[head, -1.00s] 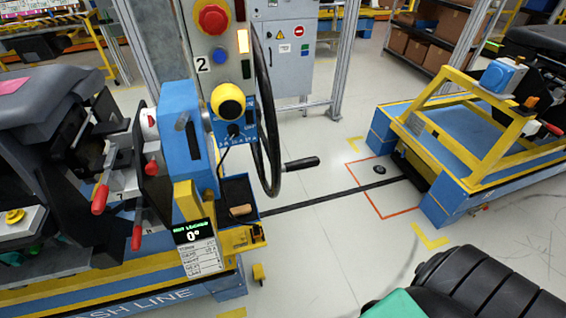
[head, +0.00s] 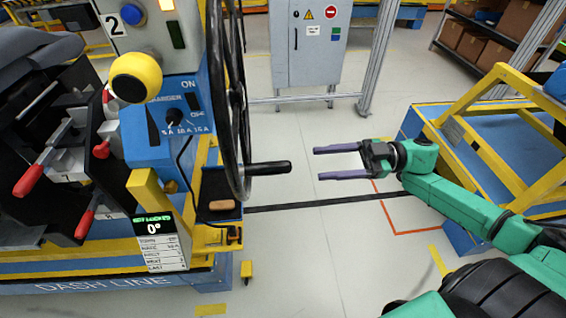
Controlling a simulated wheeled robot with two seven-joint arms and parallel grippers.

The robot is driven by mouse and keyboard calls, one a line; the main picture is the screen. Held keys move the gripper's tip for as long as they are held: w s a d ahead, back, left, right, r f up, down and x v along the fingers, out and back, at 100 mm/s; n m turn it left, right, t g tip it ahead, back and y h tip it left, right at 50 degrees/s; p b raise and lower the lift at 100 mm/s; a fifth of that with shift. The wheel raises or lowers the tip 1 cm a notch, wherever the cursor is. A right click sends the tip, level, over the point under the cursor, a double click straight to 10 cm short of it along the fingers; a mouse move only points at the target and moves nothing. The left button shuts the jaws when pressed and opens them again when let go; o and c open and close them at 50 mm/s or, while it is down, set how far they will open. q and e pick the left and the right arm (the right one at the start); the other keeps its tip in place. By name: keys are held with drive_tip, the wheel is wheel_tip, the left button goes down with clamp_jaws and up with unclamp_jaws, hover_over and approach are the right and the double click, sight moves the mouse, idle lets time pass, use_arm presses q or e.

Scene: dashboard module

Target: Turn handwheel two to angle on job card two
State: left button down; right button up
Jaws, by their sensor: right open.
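The black handwheel (head: 238,172) stands edge-on at the blue and yellow station marked 2. Its crank handle (head: 268,168) sticks out to the right, low on the rim. A small display (head: 153,225) with a green header reads 0°. A white printed card (head: 161,252) hangs under it, its lines too small to read. My right gripper (head: 338,163) is open and empty, its two purple fingers pointing left at the crank handle, with a clear gap between. My left gripper is not in view.
A yellow ball knob (head: 136,77) and a blue charger box (head: 165,130) sit left of the wheel. A grey cabinet (head: 306,45) stands behind. A yellow-framed cart (head: 500,130) is at the right, close to my right arm. The floor between is free.

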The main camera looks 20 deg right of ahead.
sight(289, 165)
drive_tip(key=x, duration=0.3)
drive_tip(key=r+x, duration=0.1)
drive_tip(key=x, duration=0.1)
drive_tip(key=s+p+x, duration=0.1)
drive_tip(key=x, duration=0.2)
drive_tip(key=shift+w+a+r, duration=0.1)
drive_tip(key=shift+a+r, duration=0.05)
drive_tip(key=shift+a, duration=0.3)
drive_tip(key=x, duration=0.3)
drive_tip(key=p+x, duration=0.1)
drive_tip(key=x, duration=0.2)
drive_tip(key=shift+w+a, duration=0.2)
drive_tip(key=shift+w, duration=0.1)
drive_tip(key=shift+a+f, duration=0.25)
drive_tip(key=shift+a, duration=0.1)
drive_tip(key=shift+d, duration=0.1)
drive_tip(key=shift+c, duration=0.9)
clamp_jaws()
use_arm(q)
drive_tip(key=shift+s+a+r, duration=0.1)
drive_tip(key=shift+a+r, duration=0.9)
